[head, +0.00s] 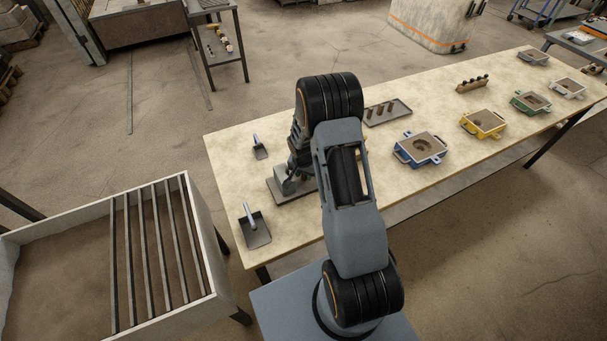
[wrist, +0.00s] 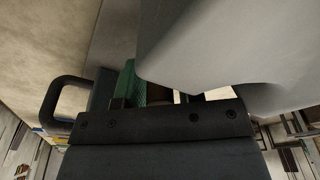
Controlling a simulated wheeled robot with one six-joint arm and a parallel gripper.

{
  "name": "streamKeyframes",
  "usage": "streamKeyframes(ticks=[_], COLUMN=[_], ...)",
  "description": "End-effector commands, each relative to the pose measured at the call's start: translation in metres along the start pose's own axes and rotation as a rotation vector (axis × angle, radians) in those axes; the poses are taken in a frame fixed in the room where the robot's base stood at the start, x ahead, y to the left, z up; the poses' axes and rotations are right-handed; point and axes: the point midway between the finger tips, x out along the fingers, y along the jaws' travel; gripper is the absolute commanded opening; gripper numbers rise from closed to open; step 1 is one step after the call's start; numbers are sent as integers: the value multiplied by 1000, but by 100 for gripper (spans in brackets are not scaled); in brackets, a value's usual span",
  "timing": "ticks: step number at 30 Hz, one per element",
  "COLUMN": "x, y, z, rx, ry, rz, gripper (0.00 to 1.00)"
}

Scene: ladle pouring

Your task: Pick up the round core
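I cannot single out the round core with certainty. A dark tray (head: 400,109) behind my arm holds a few small brown pieces (head: 377,112), too small to tell their shape. A brown block with several dark round tops (head: 472,85) stands farther right on the table. My gripper (head: 287,184) points down at the left part of the table, low over a flat grey plate (head: 284,198). In the wrist view a large grey shape and a dark bar hide the fingertips, and a green part (wrist: 127,82) shows between them. Whether it holds anything is hidden.
The long pale table (head: 232,168) carries blue (head: 405,158), yellow (head: 483,124), green (head: 530,102) and white (head: 567,88) mould boxes on the right. Two small scoops (head: 256,235) (head: 260,151) lie at the left end. A slatted sand bin (head: 207,240) stands front left.

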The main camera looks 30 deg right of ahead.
Motion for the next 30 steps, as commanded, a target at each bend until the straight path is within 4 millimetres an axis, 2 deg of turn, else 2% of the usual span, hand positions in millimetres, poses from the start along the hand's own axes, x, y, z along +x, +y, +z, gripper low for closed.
streamKeyframes(ticks=[1, 6, 15, 20, 25, 30], x=[0, 0, -1, -8, -29, -58], y=[0, 0, 0, 0, -1, 22], z=[0, 0, 0, -2, -5, -2], rx=[0, 0, 0, 0, 1, 4], ry=[0, 0, 0, 2, 5, 4], rz=[0, 0, 0, -1, -3, -2], gripper=[28, 14, 14, 14, 14, 14])
